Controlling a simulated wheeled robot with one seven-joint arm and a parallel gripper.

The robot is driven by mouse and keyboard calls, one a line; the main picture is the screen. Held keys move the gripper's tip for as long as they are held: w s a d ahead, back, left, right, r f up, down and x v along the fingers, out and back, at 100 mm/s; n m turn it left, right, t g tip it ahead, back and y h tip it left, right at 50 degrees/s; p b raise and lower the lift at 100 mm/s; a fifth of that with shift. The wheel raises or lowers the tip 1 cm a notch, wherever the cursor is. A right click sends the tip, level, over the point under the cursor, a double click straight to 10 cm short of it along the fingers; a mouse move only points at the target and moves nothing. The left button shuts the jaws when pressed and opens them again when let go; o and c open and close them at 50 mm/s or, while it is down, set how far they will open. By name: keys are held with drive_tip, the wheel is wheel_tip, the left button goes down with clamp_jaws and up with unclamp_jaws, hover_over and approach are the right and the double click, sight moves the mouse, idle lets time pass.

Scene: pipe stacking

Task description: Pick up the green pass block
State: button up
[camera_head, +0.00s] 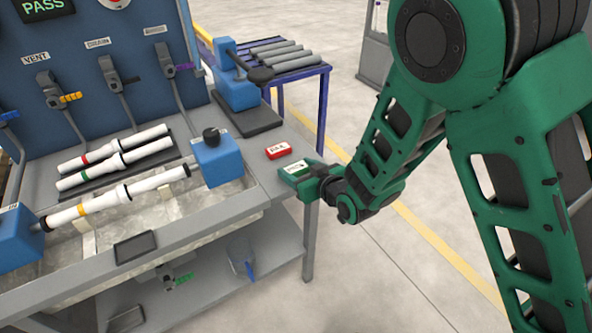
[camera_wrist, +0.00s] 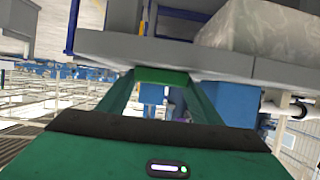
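The green pass block (camera_head: 295,168) is at the right corner of the grey bench top, with a pale label on its upper face. My gripper (camera_head: 306,178) reaches it from the right, fingertips at the block. In the wrist view, the block (camera_wrist: 162,76) spans the space between the fingertips, at the bench edge. The left finger (camera_wrist: 117,97) and right finger (camera_wrist: 203,103) run to its two ends. Whether they press on it or stand slightly apart is unclear. Whether the block touches the bench is also unclear.
A red block (camera_head: 278,151) lies on the bench just behind the green one. A blue vise-like stand (camera_head: 237,85) is farther back. Pale pipes (camera_head: 112,160) and a blue clamp (camera_head: 217,160) are to the left. Open floor lies right of the bench.

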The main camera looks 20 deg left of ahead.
sight(298, 170)
drive_tip(key=c, duration=0.4)
